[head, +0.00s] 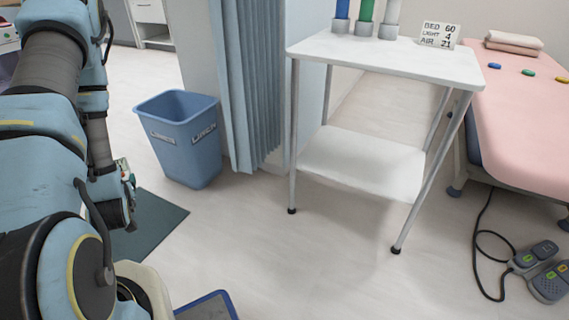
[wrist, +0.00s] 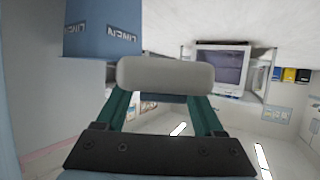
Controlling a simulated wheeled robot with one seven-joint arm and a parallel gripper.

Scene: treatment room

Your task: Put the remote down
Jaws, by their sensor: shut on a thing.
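In the wrist view, my gripper (wrist: 163,97) has its two green fingers shut on a pale grey, rounded bar, which I take to be the remote (wrist: 165,74). Only one smooth side of it shows, with no buttons visible. It lies across both fingertips, and nothing is seen touching it from beyond. In the head view, my arm fills the left side and the held remote cannot be made out.
A blue linen bin (head: 182,150) stands beside a blue curtain (head: 250,80). A white table (head: 380,62) holds tubes and a sign (head: 440,35). A pink bed (head: 525,110) is at right; a cabled pedal (head: 548,283) lies on the floor. Floor before the table is clear.

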